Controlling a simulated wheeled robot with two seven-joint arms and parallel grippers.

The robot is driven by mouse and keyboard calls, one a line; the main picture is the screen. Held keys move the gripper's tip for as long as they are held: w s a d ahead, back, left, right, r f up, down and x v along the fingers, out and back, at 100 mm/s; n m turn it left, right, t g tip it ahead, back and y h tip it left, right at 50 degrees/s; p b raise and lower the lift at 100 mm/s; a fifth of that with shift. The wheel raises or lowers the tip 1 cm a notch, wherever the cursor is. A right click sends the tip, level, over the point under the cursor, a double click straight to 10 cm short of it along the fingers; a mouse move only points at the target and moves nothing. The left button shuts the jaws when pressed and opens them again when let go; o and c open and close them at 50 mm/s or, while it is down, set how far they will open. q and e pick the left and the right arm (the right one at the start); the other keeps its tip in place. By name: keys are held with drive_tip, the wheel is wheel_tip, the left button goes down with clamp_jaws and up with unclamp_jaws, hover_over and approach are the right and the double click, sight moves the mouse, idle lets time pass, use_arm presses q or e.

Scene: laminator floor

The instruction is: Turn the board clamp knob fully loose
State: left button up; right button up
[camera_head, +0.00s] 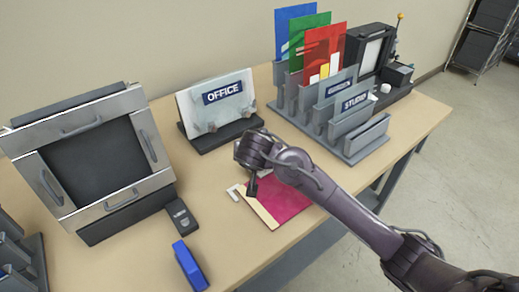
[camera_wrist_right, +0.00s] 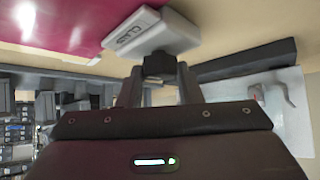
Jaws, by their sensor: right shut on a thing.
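The board clamp is a pale block (camera_wrist_right: 150,32) with dark lettering in the right wrist view, beside a magenta board. Its dark knob (camera_wrist_right: 158,66) sits between the two fingers of my right gripper (camera_wrist_right: 160,78), which is shut on it. In the head view the magenta board (camera_head: 285,200) with a cream edge lies on the table, and a small part of the white clamp (camera_head: 234,192) shows at its left. My right gripper (camera_head: 252,190) points down there, and my wrist hides the knob. My left gripper is not in view.
A grey framed panel with handles (camera_head: 98,205) stands at left, with a dark remote-like box (camera_head: 181,216) and a blue block (camera_head: 190,266) near it. An OFFICE sign stand (camera_head: 215,135) is behind. A grey rack (camera_head: 350,150) with coloured folders stands at right.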

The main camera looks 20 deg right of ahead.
drive_tip(key=n+y+p, duration=0.2)
drive_tip(key=n+p, duration=0.1)
drive_tip(key=p, duration=0.2)
drive_tip(key=n+y+p, duration=0.2)
drive_tip(key=p, duration=0.3)
drive_tip(key=d+n+y+p, duration=0.1)
drive_tip(key=n+y+p, duration=0.1)
drive_tip(key=p, duration=0.3)
drive_tip(key=shift+r+n+y, duration=0.3)
drive_tip(key=shift+r+n, duration=0.05)
drive_tip(key=shift+n, duration=0.45)
drive_tip(key=shift+f+n+g+y+p, duration=0.15)
drive_tip(key=shift+n+g+y+p, duration=0.15)
drive_tip(key=shift+n+y+p, duration=0.5)
drive_tip(key=shift+w+d+f+n+g+y, duration=0.15)
drive_tip(key=shift+n+g+y, duration=0.3)
drive_tip(key=shift+n, duration=0.55)
drive_tip(key=shift+w+d+f+n+g+y+b, duration=0.1)
drive_tip(key=shift+n+g+y+b, duration=0.25)
drive_tip(key=shift+n, duration=0.25)
drive_tip(key=shift+f+n+g+y+b, duration=0.1)
drive_tip(key=shift+n+g+y+b, duration=0.1)
drive_tip(key=shift+n+g+b, duration=0.3)
drive_tip(key=shift+r+n+g+y+b, duration=0.1)
drive_tip(key=shift+n+g+y+b, duration=0.55)
drive_tip(key=shift+n+b, duration=0.6)
drive_tip(key=shift+n, duration=0.25)
drive_tip(key=o, duration=1)
drive_tip(key=shift+r, duration=0.1)
